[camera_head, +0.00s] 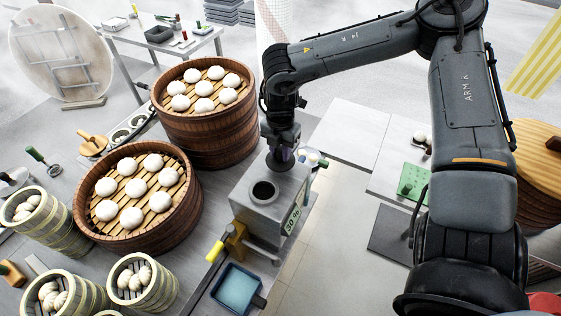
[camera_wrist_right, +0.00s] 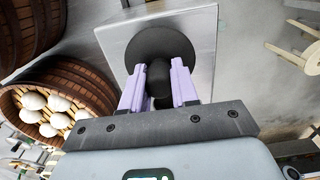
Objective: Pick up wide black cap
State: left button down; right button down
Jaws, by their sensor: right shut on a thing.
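The wide black cap (camera_head: 280,165) is a dark disc at the back of a grey metal box (camera_head: 262,215). In the right wrist view the cap (camera_wrist_right: 188,42) is round with a dark knob. My right gripper (camera_head: 281,152) comes down from above it. Its lilac fingers (camera_wrist_right: 158,84) stand on both sides of the knob, shut on it. I cannot tell whether the cap rests on the box or hangs just above it. In front of the cap, the box top has an open round hole (camera_head: 263,191). My left gripper is not in view.
Large wooden steamers with white buns stand to the left, one (camera_head: 206,130) close to the box and one (camera_head: 185,222) nearer. Small bamboo steamers (camera_head: 142,288) fill the lower left. A blue tray (camera_head: 237,287) lies in front of the box. Open floor lies to its right.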

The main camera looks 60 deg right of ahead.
aim_at(280, 148)
jog(key=shift+r, duration=0.15)
jog(key=shift+r+p, duration=1.5)
jog(key=shift+r, duration=0.85)
